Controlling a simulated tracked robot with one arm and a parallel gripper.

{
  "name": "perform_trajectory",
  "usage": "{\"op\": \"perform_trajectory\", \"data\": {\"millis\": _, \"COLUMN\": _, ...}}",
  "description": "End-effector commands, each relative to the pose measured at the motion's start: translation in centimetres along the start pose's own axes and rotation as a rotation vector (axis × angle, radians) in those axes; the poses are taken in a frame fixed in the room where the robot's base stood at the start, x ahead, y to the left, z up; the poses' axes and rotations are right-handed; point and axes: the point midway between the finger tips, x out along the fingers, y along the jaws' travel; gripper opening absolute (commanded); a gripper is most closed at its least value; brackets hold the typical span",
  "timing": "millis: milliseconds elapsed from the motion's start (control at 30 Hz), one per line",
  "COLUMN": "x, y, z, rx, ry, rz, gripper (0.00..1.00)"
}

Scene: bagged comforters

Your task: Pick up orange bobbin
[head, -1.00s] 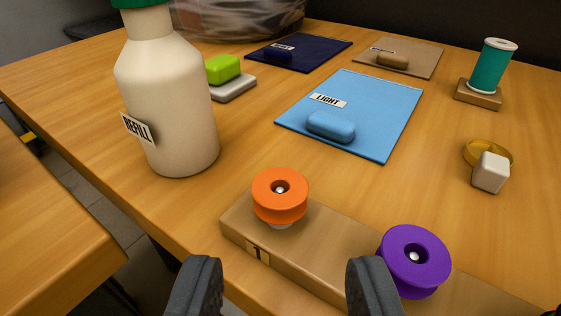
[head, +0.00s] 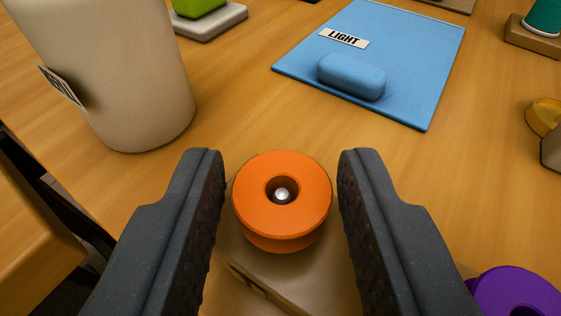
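The orange bobbin (head: 283,226) sits on a peg on the brown wooden block, its metal peg tip showing in the centre hole. My gripper (head: 281,168) is open, with one dark finger on each side of the bobbin. A narrow gap shows on the right side; the left finger is very close to the bobbin's edge, and I cannot tell whether it touches. The wooden block (head: 315,275) is partly hidden by the fingers.
A purple bobbin (head: 515,292) is at the lower right, beyond the right finger. A blue mat (head: 410,65) with a LIGHT label and a blue bar (head: 351,76) lies behind. Bare table lies between.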

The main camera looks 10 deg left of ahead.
Motion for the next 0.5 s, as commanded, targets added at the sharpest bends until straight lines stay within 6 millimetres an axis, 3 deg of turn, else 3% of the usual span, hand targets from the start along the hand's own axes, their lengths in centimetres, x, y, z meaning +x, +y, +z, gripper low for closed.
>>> {"op": "perform_trajectory", "data": {"millis": 33, "x": -0.01, "y": 0.0, "z": 0.01, "rx": 0.0, "ry": 0.0, "rz": 0.0, "gripper": 0.18}}
{"op": "perform_trajectory", "data": {"millis": 100, "x": 0.0, "y": 0.01, "z": 0.02, "rx": 0.0, "ry": 0.0, "rz": 0.0, "gripper": 0.05}}
{"op": "perform_trajectory", "data": {"millis": 500, "x": -0.11, "y": 0.04, "z": -0.33, "rx": 0.0, "ry": 0.0, "rz": 0.001, "gripper": 0.05}}
